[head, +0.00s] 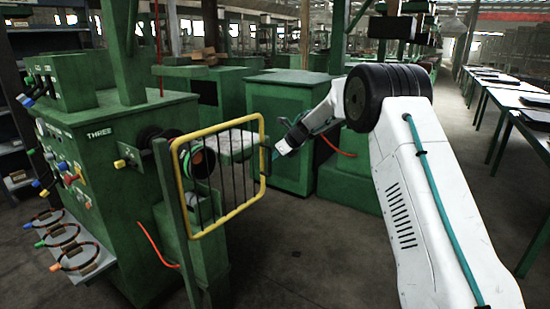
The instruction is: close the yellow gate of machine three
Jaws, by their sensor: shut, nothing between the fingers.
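Machine three (123,185) is the green machine at left, marked "THREE". Its gate (217,129) has a yellow tube frame with thin dark upright bars. The gate's left side is at a green post (167,205), and it reaches out to the right. A spindle with a green and orange ring (198,162) shows through the bars. I cannot tell how far the gate stands from its closed position. My gripper (277,153) is shut and empty, just right of the gate's right upright. Its fingertips are small, and I cannot tell whether they touch the frame.
A green cabinet (290,130) stands behind my gripper. Colored handles and rings on a pale shelf (88,262) are at the machine's left face. An orange hose (157,245) hangs low by the machine. Floor (310,255) is clear in front; tables (530,135) line the right.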

